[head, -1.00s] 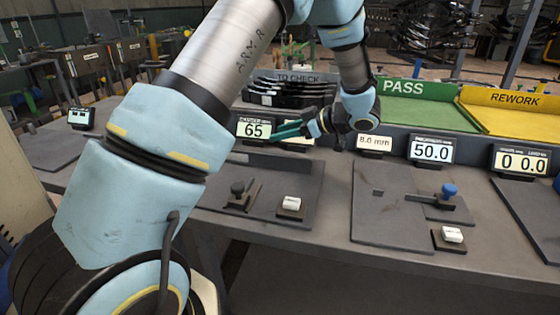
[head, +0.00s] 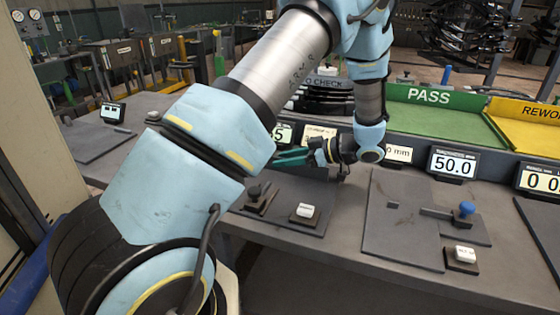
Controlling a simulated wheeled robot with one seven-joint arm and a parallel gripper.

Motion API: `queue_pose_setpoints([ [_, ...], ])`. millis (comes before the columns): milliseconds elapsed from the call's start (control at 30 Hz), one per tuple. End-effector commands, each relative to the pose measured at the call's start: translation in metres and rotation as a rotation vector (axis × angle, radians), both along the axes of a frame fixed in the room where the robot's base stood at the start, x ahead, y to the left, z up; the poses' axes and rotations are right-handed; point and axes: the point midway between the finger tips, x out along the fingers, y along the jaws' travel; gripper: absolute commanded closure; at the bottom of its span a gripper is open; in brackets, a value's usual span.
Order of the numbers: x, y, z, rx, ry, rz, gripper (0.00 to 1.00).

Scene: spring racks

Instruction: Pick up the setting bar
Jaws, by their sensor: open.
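My gripper (head: 292,157) has teal fingers that point left, above the left part of the bench. It is open; nothing shows between its fingers. I cannot tell for sure which thing is the setting bar. A thin dark bar (head: 268,202) lies beside a small dark knobbed fixture (head: 255,193) on the dark plate below my gripper, partly hidden by my arm. On the right plate, a flat dark bar-like piece (head: 436,213) lies beside a blue-knobbed post (head: 466,209). My gripper is apart from all of these.
Displays, one reading 50.0 (head: 453,164), line the bench back. Behind them are a green PASS tray (head: 430,97), a yellow REWORK tray (head: 524,110) and a TO CHECK rack (head: 322,83). The right plate (head: 385,235) is mostly clear.

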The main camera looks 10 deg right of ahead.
Motion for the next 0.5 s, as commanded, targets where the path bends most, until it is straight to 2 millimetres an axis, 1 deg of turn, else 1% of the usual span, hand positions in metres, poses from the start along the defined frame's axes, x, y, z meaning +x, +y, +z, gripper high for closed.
queue_pose_setpoints([
  [33, 0.0026, 0.0055, -0.0006, 0.002, 0.001, 0.001, 0.55],
  [133, 0.0063, 0.0115, -0.0044, -0.001, -0.001, 0.002, 0.55],
  [367, 0.0071, 0.0128, -0.0064, -0.002, -0.001, 0.001, 0.55],
  [433, 0.0071, 0.0127, -0.0064, -0.002, -0.001, 0.001, 0.61],
  [500, 0.0070, 0.0127, -0.0063, -0.002, -0.001, 0.001, 0.69],
])
